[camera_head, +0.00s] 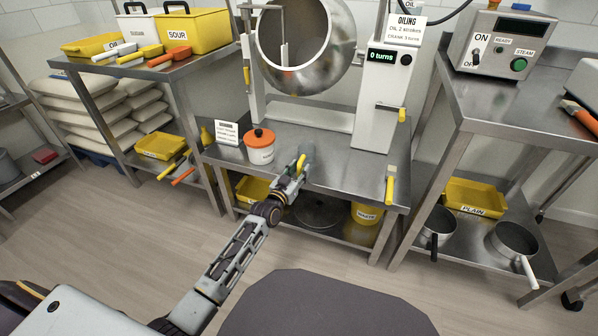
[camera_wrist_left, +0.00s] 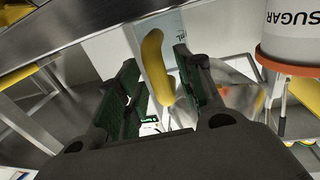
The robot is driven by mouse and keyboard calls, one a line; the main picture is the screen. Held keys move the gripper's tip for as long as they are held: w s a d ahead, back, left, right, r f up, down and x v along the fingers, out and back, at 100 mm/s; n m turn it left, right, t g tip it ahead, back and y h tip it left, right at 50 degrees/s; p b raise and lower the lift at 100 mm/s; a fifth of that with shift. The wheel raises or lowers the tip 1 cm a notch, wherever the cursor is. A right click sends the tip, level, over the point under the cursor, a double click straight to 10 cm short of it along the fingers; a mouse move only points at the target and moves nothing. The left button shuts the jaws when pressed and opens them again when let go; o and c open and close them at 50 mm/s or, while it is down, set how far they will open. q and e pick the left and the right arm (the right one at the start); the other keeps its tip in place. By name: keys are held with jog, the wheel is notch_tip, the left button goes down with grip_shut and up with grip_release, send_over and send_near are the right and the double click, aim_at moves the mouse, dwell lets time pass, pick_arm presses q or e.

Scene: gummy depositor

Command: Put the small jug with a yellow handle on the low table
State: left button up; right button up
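In the left wrist view the jug's yellow handle (camera_wrist_left: 154,65) lies between my two dark fingers (camera_wrist_left: 158,75). The fingers stand apart, with a narrow gap beside the handle. Whether the jug's base touches the tabletop cannot be told. My right gripper is not in view.
A white sugar tub with an orange lid (camera_head: 260,147) stands left of the jug, near a small sign (camera_head: 227,132). A drum machine (camera_head: 305,45) and its control column (camera_head: 383,100) stand behind. A yellow-handled item (camera_head: 390,185) is at the right. Tabletop between is clear.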

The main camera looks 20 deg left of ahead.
pick_arm(q)
jog(key=shift+s+a+p, duration=0.15)
jog(key=shift+s+p, duration=0.2)
jog(key=shift+s, duration=0.5)
jog(key=shift+s+a+p, duration=0.15)
jog(key=shift+s+p, duration=0.15)
jog(key=shift+s, duration=0.5)
jog(key=shift+s+a, duration=0.1)
jog(key=shift+s, duration=0.65)
jog(key=s+a+p, duration=0.1)
jog(key=s+p, duration=0.1)
jog(key=s, duration=0.4)
jog(key=shift+s+p, duration=0.35)
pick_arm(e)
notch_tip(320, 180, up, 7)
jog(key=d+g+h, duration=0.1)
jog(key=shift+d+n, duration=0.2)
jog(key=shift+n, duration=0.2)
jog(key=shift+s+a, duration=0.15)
